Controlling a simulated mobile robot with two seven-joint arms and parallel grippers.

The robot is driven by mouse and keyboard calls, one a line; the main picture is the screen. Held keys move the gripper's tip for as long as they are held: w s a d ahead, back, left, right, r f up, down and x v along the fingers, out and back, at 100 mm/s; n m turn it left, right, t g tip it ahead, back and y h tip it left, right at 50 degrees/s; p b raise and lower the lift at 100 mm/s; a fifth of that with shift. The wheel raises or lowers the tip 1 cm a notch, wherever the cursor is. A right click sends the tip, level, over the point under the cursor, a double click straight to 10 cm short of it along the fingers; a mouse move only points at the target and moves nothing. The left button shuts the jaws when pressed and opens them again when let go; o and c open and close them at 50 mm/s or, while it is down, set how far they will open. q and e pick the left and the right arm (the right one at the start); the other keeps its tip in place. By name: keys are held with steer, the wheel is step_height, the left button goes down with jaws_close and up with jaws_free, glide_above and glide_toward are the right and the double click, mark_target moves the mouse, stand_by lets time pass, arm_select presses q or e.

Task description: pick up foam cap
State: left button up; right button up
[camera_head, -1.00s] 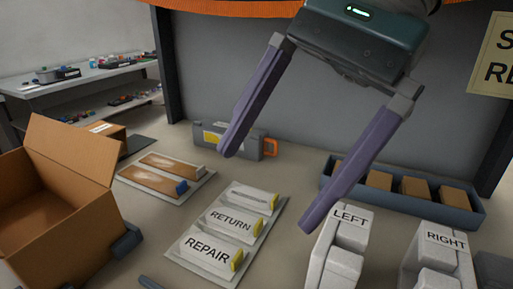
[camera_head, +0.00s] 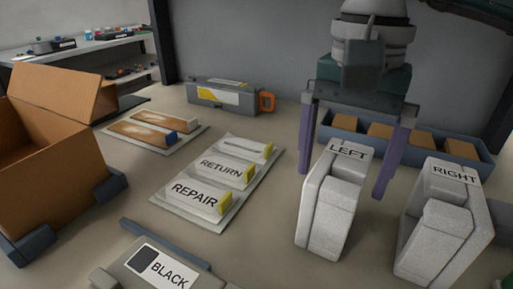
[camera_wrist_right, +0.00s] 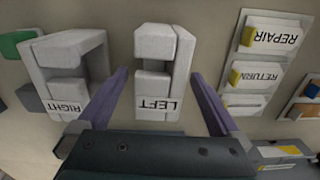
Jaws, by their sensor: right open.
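Two white foam caps stand on the table in the head view: the LEFT cap (camera_head: 325,215) and the RIGHT cap (camera_head: 440,225). Both also show in the wrist view, the LEFT cap (camera_wrist_right: 155,50) in the middle and the RIGHT cap (camera_wrist_right: 65,50) to its left. My right gripper (camera_head: 341,184) is open and points down at the LEFT cap, one purple finger on each side of its labelled end. In the wrist view, my right gripper (camera_wrist_right: 160,75) shows gaps between its fingers and the cap. My left gripper is not in view.
The RIGHT cap stands close beside my right finger. A blue tray of brown blocks (camera_head: 375,133) lies behind. REPAIR and RETURN pouches (camera_head: 200,193) lie left, beyond them an open cardboard box (camera_head: 50,150). A BLACK-labelled grey object (camera_head: 160,265) is at the front.

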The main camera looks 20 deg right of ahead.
steer(key=shift+f, duration=0.55)
steer(key=c, duration=1.3)
steer(key=shift+r, duration=0.15)
